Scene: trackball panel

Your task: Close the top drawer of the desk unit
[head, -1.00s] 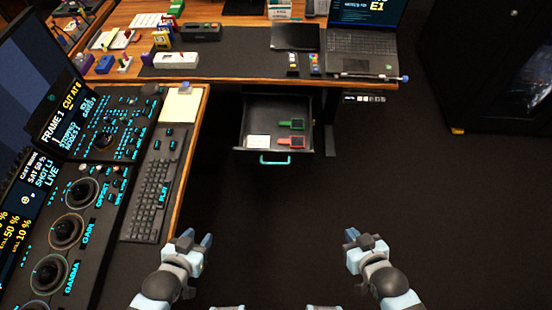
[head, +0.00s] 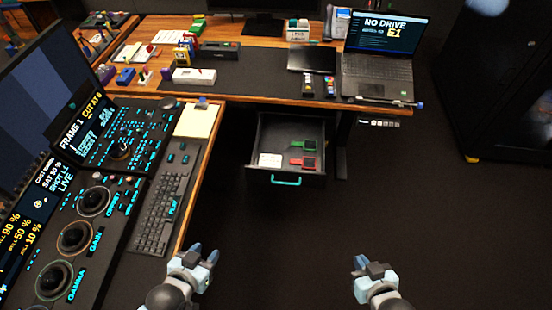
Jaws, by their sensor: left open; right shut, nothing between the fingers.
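The top drawer (head: 262,174) of the desk unit is pulled out from under the wooden desk (head: 283,98). It has a teal handle (head: 286,181) on its front. A white card (head: 270,160), a green-edged item (head: 309,145) and a red-edged item (head: 303,162) lie inside it. My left gripper (head: 199,254) is open, low in the head view, left of and nearer than the drawer. My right gripper (head: 367,263) is shut and empty, low and right of the drawer. Neither gripper touches the drawer or its handle.
A console with trackballs (head: 75,237) and a keyboard (head: 163,206) on a side desk fill the left. A laptop (head: 380,75) stands at the desk's right. A dark cabinet (head: 500,90) stands far right. The floor before the drawer is clear.

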